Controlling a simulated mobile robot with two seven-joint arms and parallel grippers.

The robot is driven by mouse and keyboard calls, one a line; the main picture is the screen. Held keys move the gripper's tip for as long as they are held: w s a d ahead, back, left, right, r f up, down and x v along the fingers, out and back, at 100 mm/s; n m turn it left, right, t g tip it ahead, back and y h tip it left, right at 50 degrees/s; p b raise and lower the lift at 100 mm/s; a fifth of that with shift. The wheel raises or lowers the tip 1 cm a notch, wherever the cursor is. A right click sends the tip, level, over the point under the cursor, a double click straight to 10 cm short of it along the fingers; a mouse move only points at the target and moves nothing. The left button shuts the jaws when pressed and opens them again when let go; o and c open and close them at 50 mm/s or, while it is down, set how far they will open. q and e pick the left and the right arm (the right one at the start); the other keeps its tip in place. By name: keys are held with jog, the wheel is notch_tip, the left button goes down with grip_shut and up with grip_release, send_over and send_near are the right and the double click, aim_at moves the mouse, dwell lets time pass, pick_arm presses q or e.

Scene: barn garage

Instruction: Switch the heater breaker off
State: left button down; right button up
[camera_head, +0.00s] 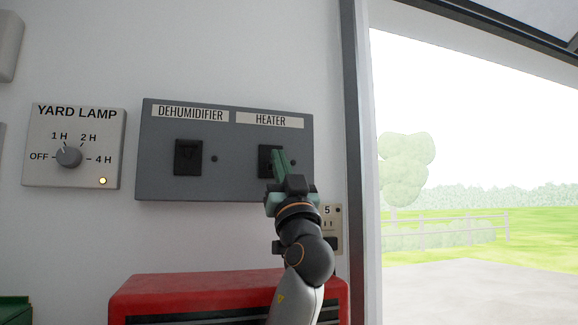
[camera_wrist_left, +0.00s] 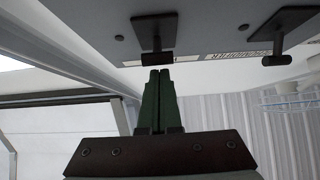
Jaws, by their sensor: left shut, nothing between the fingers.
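The heater breaker (camera_head: 264,164) is a black switch under the HEATER label, on the right half of a grey wall panel (camera_head: 228,185). My left gripper (camera_head: 278,156), with green fingers, is shut and empty in front of it and covers its right part. In the left wrist view, the breaker's black lever (camera_wrist_left: 153,40) juts from the panel, its crossbar just beyond the tips of the shut fingers (camera_wrist_left: 160,74). I cannot tell whether they touch. The lever's position is partly hidden in the head view. My right gripper is not in view.
The dehumidifier breaker (camera_head: 188,157) is on the panel's left half; its lever (camera_wrist_left: 280,25) shows in the wrist view. A yard lamp dial (camera_head: 69,157) is farther left. A red box (camera_head: 165,290) stands below the panel.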

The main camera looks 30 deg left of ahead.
pick_arm(q)
jog(key=s+d+f+b, duration=0.3)
jog(key=s+d, duration=0.6)
jog(key=d, duration=0.2)
jog(key=shift+s+d+f, duration=0.15)
jog(key=shift+s+f, duration=0.15)
jog(key=shift+f, duration=0.05)
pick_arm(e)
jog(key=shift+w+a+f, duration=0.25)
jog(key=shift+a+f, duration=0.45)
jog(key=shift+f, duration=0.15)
pick_arm(q)
jog(key=shift+h, duration=0.3)
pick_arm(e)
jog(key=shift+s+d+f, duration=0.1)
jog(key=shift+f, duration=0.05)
